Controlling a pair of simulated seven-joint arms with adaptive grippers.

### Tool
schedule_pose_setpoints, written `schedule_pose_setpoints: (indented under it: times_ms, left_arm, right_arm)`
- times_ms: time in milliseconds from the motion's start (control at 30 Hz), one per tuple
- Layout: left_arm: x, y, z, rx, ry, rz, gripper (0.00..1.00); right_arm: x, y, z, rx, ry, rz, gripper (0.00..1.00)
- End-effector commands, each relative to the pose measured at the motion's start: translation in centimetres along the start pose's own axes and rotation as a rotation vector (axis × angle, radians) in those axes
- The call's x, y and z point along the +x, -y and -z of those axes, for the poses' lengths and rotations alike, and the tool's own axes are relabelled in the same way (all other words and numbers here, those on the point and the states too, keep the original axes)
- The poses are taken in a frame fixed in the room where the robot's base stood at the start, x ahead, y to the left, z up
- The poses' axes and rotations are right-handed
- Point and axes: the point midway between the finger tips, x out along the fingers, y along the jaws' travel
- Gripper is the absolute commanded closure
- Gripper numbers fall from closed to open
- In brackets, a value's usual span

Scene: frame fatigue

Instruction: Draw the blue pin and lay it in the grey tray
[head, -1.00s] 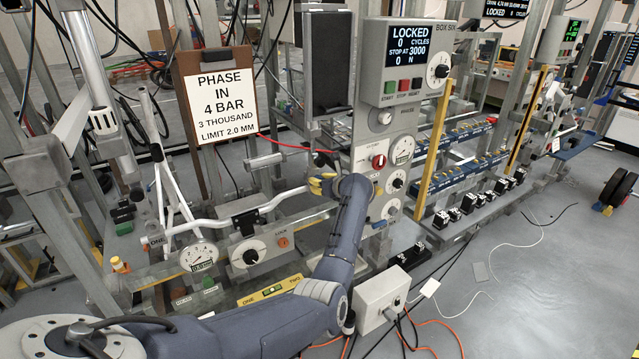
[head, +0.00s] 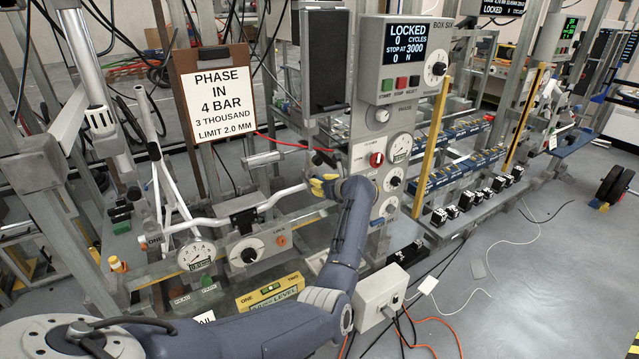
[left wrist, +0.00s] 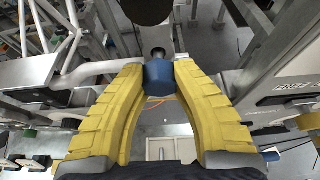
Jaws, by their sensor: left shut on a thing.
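My left gripper (head: 322,187) has yellow fingers and reaches the end of the white bent tube beside the control column. In the left wrist view the fingers (left wrist: 160,88) are shut on the blue pin (left wrist: 160,76), seen as a short blue cylinder with a dark grey end beyond it. The pin is hidden by the fingers in the head view. I cannot tell whether it is still seated in the frame. My right gripper is not in view.
The control column (head: 400,120) stands right of the gripper, with a red knob (head: 376,160) and dials. A clipboard sign (head: 218,95) stands behind left. A yellow level (head: 272,293) lies below, near my forearm. A white box (head: 380,297) with cables sits at lower right.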

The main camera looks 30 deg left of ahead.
Motion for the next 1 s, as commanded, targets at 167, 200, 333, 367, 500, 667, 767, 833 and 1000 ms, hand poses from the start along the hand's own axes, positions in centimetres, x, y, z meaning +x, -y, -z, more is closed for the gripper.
schedule_pose_setpoints:
  times_ms: [167,200,333,367,500,667,767,833,1000]
  left_arm:
    - [-0.6,0.0,0.3,0.0,-0.001,0.001,1.0]
    - [-0.7,0.0,0.3,0.0,-0.001,0.001,1.0]
    - [-1.1,0.1,0.5,0.0,-0.001,0.001,1.0]
    - [-1.2,0.1,0.5,0.0,-0.001,0.001,1.0]
    - [-1.6,0.0,0.7,0.0,0.0,0.0,1.0]
    - [-2.1,0.0,0.9,0.0,0.0,0.0,1.0]
    - [-2.5,0.0,1.0,0.0,-0.001,0.001,1.0]
    - [-2.7,0.1,1.1,0.0,-0.001,0.001,1.0]
    - [-3.1,0.0,1.3,0.0,-0.001,0.001,1.0]
  right_arm:
    - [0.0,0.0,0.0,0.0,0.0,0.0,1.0]
    - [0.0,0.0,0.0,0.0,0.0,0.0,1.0]
    - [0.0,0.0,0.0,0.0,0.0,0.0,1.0]
    - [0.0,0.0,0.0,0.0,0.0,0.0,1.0]
    - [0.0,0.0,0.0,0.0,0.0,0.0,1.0]
    - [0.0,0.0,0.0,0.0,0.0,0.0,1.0]
    - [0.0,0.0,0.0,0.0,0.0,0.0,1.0]
    - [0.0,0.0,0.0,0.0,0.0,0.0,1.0]
    - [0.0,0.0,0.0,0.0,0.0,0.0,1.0]
